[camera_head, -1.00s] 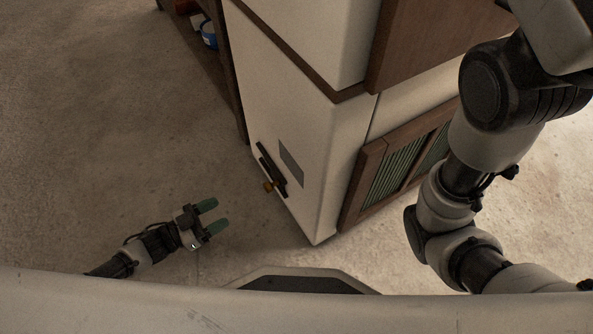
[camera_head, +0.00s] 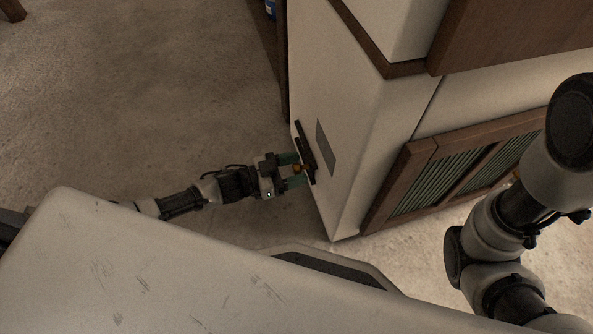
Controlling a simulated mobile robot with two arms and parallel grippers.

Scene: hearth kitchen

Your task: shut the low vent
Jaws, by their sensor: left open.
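The low vent is on the side of the white hearth block, close to the floor. Its narrow black flap (camera_head: 306,152) shows nearly edge-on and seems to stand out from the wall. A grey rectangle (camera_head: 326,148) lies on the wall just right of the flap. A small brass knob (camera_head: 298,169) sits on the flap's left face. My left gripper (camera_head: 291,171) is open at the flap, with its green fingertips on either side of the knob. I cannot tell whether they touch it. My right arm shows at the right, but its gripper is out of view.
The white hearth block (camera_head: 372,130) has a wooden frame with green slatted panels (camera_head: 440,185) on its front, near my right arm. Bare floor (camera_head: 150,90) is clear at the left. A small blue item (camera_head: 271,8) shows at the top edge.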

